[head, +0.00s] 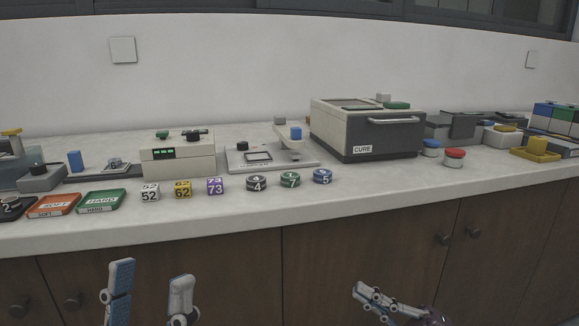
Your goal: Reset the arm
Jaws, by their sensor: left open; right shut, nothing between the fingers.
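My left gripper (150,272) is in front of the cabinet doors, below the counter edge. Its two fingers are wide apart and point up, with nothing between them. My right gripper (360,290) is further right, also low in front of the cabinet, pointing up and left. Its fingers are together and empty. Neither gripper touches anything on the counter. A flat white press-like device (240,166) stands on the counter, with a short arm (291,144) carrying a blue block (295,133). Which arm the task names cannot be told from the view.
The white counter (400,182) holds a CURE box (365,138), a white-and-green box (178,163), numbered cubes (183,189), numbered round pieces (290,180), orange (52,203) and green (101,198) trays, and red (453,154) and blue (431,146) buttons. Cabinet doors (350,240) are below. The counter's front strip is mostly clear.

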